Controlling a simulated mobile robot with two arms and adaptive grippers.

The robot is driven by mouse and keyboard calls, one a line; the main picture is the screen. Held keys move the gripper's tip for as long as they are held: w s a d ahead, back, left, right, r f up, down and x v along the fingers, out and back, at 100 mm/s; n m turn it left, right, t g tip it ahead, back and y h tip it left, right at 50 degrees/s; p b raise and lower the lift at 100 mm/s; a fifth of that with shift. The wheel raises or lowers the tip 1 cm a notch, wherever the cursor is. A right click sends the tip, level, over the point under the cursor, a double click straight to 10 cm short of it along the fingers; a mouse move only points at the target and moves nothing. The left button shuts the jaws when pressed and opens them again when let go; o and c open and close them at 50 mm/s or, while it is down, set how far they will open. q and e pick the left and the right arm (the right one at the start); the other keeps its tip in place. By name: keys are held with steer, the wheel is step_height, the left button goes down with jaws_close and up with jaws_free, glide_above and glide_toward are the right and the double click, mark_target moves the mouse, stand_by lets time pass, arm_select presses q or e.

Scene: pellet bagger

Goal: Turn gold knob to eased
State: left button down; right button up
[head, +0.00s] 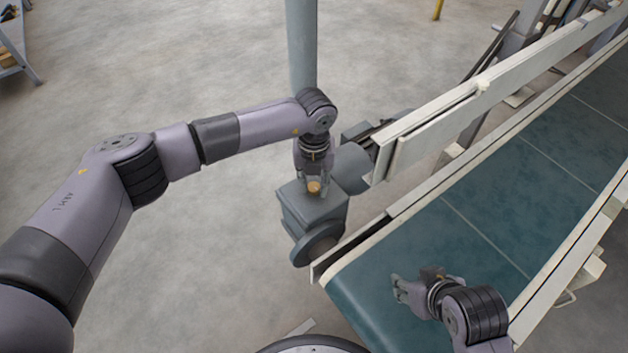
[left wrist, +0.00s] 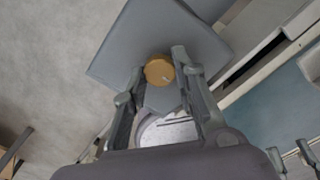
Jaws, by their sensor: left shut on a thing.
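The gold knob (head: 314,188) sits on top of a grey box-shaped housing (head: 321,207) at the near end of the conveyor. In the left wrist view the round knob (left wrist: 158,70) shows a small pale mark toward its lower right. My left gripper (head: 313,186) reaches down from above and is shut on the knob, with one finger on each side of it, as the left wrist view (left wrist: 159,75) also shows. My right gripper (head: 425,288) is open and empty, over the conveyor belt's near end. No label for eased is readable.
The green conveyor belt (head: 466,240) runs to the upper right between pale side rails (head: 470,168). A grey motor (head: 352,168) adjoins the housing. A grey post (head: 301,45) stands behind my left arm. The floor at left is mostly clear.

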mark_target(314, 187)
stand_by(0.3)
arm_select(q)
steer(key=c, duration=1.3)
jaws_free()
steer(key=shift+r, duration=0.1)
step_height(314, 187, up, 12)
